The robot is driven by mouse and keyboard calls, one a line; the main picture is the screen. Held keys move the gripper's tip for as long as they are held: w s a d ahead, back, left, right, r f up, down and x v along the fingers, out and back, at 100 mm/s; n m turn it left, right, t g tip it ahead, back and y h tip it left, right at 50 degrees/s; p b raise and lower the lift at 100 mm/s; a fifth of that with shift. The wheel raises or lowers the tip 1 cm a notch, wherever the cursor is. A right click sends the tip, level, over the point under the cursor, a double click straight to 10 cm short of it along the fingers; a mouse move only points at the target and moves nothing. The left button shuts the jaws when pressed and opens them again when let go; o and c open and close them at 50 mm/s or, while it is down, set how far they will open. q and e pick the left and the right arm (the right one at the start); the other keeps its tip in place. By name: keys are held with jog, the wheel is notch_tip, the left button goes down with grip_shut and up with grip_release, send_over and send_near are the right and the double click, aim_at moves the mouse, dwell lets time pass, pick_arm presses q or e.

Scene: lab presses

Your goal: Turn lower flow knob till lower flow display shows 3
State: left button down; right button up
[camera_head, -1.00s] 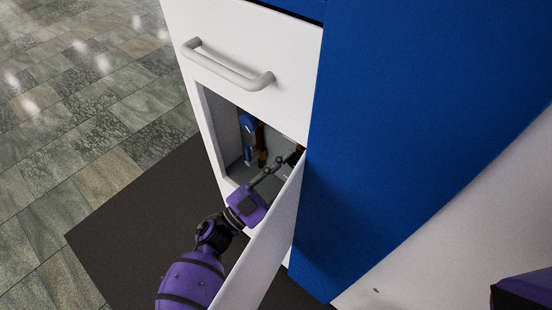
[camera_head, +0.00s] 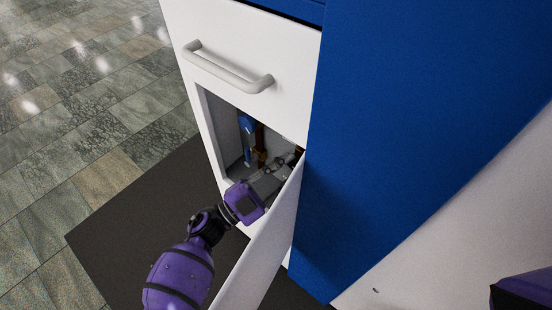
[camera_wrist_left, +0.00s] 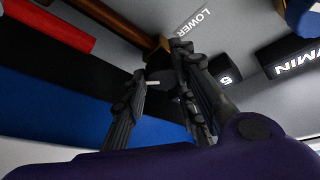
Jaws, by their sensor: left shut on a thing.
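My left gripper (camera_head: 290,160) reaches into the open lower compartment of the white cabinet (camera_head: 255,40), its tips partly hidden by the door edge in the head view. In the left wrist view the fingers (camera_wrist_left: 163,70) are shut on a small dark knob (camera_wrist_left: 163,77), mostly hidden between them. A label reading LOWER (camera_wrist_left: 193,22) is beside it. A dark display (camera_wrist_left: 226,76) shows a digit that looks like 5, partly covered by a finger. My right gripper is not in view.
The open white door (camera_head: 265,245) stands close beside my left arm. A drawer handle (camera_head: 228,68) juts out above the opening. Blue, black and red bars (camera_wrist_left: 60,95) lie left of the fingers in the wrist view. A brown pipe (camera_wrist_left: 120,22) passes near the fingertips.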

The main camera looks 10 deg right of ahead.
pick_arm(q)
jog(key=m+g, duration=0.1)
jog(key=m, duration=0.1)
jog(key=m+g+p, duration=0.1)
jog(key=m, duration=0.2)
jog(key=shift+s+a+f+m+y+p, duration=0.15)
jog(key=shift+m+y+p, duration=0.15)
jog(key=shift+y, duration=0.1)
jog(key=m+g+y+p, duration=0.1)
jog(key=m, duration=0.1)
jog(key=shift+m, duration=0.4)
jog(key=shift+a+m+g+y+p, duration=0.1)
jog(key=shift+m+g+y+p, duration=0.2)
jog(key=shift+m+p, duration=0.3)
jog(key=shift+f, duration=0.1)
jog(key=c, duration=1.5)
grip_release()
jog(key=shift+w, duration=0.2)
jog(key=shift+r, duration=0.3)
